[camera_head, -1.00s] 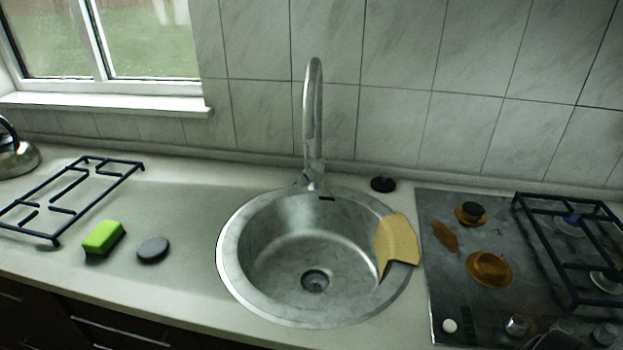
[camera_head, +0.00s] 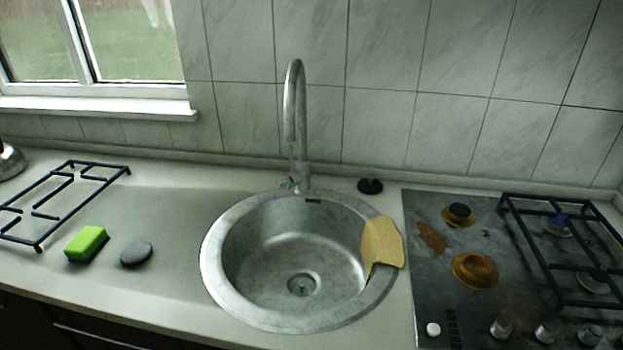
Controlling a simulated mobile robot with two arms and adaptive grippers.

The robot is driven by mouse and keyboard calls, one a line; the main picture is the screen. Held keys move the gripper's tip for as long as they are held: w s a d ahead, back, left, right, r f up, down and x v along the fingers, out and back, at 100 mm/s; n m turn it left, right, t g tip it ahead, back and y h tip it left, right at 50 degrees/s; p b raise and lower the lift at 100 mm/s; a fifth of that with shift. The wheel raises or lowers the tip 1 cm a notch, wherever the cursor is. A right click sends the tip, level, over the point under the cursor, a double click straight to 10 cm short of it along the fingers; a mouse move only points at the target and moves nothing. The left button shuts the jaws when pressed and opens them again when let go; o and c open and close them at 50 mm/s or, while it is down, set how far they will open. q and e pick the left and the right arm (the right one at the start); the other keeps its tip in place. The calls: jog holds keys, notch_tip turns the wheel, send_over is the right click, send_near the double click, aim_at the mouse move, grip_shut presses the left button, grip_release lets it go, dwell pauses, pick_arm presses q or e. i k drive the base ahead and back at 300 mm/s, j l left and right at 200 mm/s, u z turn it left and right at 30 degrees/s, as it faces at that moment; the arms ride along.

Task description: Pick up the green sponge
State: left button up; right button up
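The green sponge (camera_head: 87,242) lies on the countertop at the left in the head view. It is bright green on top with a dark layer at its lower edge. A round grey disc (camera_head: 137,254) lies just to its right, apart from it. Neither of my grippers shows in this view.
A dark burner grate (camera_head: 62,196) lies behind and left of the sponge. A round metal sink (camera_head: 215,290) with a tall faucet (camera_head: 293,120) is in the middle, a yellow cloth (camera_head: 382,243) over its right rim. A stained stove (camera_head: 440,290) stands at the right.

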aim_at(91, 240)
jog(key=u, duration=1.3)
jog(key=i+j, duration=0.2)
jog(key=j, duration=0.2)
jog(key=i+j, duration=0.25)
jog(key=j, duration=0.15)
